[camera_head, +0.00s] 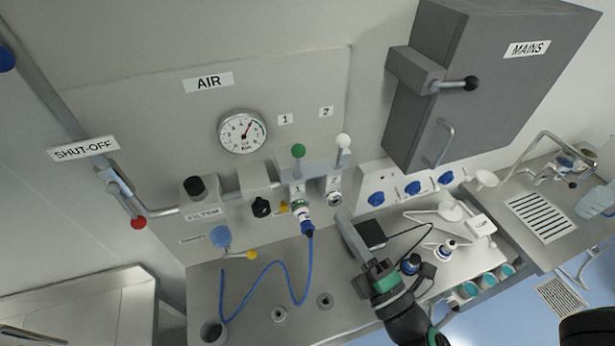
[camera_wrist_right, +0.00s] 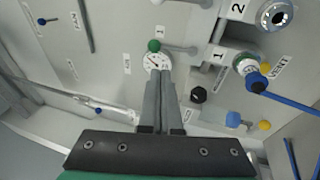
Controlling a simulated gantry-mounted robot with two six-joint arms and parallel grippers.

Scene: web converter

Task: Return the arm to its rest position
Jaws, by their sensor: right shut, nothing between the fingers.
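My right gripper (camera_head: 346,226) reaches up from the bottom over the bench, right of the blue hose (camera_head: 272,264). Its two long grey fingers are together with nothing between them. In the right wrist view the closed fingers (camera_wrist_right: 160,76) point toward the wall panel and overlap the lower part of the gauge (camera_wrist_right: 157,61). They seem apart from the panel. My left gripper is in neither view.
The AIR panel has a gauge (camera_head: 243,131), a green-knobbed lever (camera_head: 298,151) and a white-knobbed lever (camera_head: 343,141). The hose plugs in at outlet 1. A grey MAINS box (camera_head: 450,90) juts out at upper right.

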